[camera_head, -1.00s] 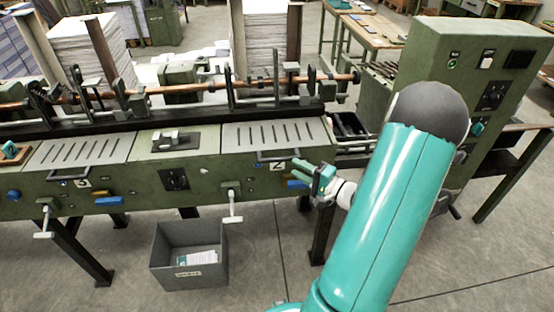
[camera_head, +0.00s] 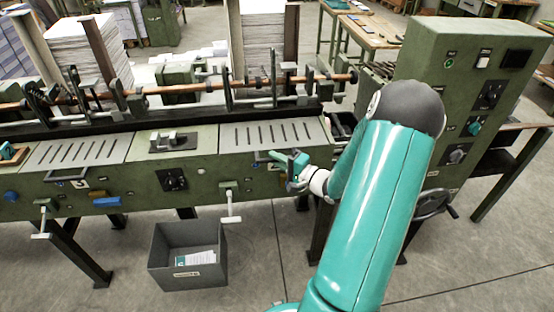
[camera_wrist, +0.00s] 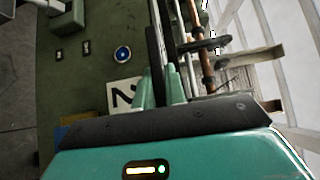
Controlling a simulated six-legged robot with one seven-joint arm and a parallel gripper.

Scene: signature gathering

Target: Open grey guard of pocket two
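The grey slotted guard (camera_head: 275,133) of pocket two lies flat over the right pocket of the green machine. Its dark bar handle (camera_wrist: 155,45) runs along the front edge. In the head view my gripper (camera_head: 280,158) is at this handle. In the wrist view the handle passes between the two pale green fingers of my gripper (camera_wrist: 161,90), which are close together on either side of it. The white plate with the number 2 (camera_wrist: 124,95) shows beside the fingers. My gripper hides most of the handle and this plate in the head view.
Another slotted guard (camera_head: 78,149) lies flat on the left pocket. A blue button (camera_wrist: 122,54) is near the plate. A control cabinet (camera_head: 470,100) stands to the right. A rod with clamps (camera_head: 245,84) runs behind the guards. A grey bin (camera_head: 188,278) stands on the floor.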

